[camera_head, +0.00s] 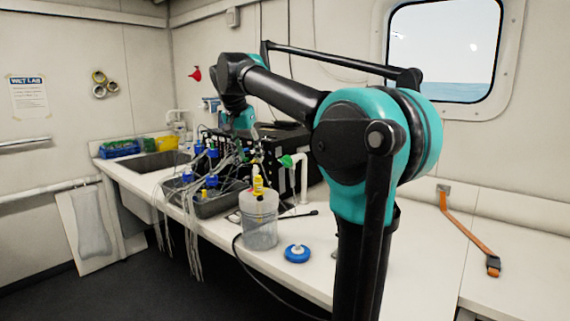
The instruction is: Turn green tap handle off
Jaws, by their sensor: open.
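The green tap handle (287,160) sits on top of a white curved tap (301,177) that rises from the bench near the middle of the view. My gripper (254,152) hangs below the teal wrist at the far end of my arm, to the left of the green handle. It is open and appears apart from the handle. It is small and dark against the black box and tubing behind it, so its fingertips are hard to make out.
A tray (212,204) of blue-capped bottles with many hanging tubes stands left of the tap. A plastic container (260,230) with a yellow-topped bottle and a blue lid (297,253) are in front. A black box (270,143) stands behind. An orange strap (467,232) lies right.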

